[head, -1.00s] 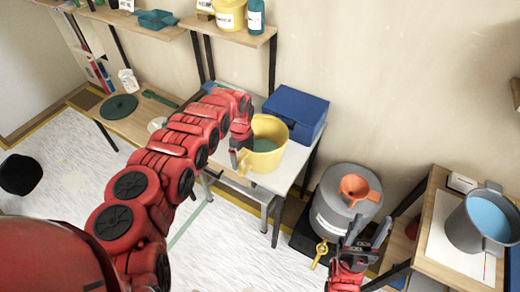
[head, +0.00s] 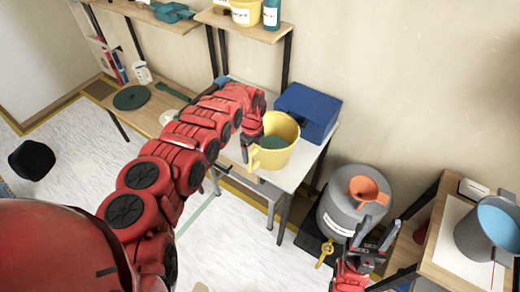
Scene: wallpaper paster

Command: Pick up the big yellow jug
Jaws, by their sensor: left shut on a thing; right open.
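The big yellow jug (head: 277,150) is in the middle of the head view, over the small white table. It has a teal-green inside or content. My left gripper (head: 252,150) is at the jug's left side, shut on it at its handle side; the fingers are partly hidden by the arm. I cannot tell whether the jug's bottom touches the table. My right gripper (head: 368,240) is open and empty at the lower right, in front of the grey drum.
A blue box (head: 308,112) sits behind the jug on the white table (head: 292,178). A grey drum (head: 340,215) with an orange funnel (head: 366,190) stands to the right. A grey bucket (head: 483,232) is on the wooden table (head: 440,240). A shelf (head: 235,28) hangs above.

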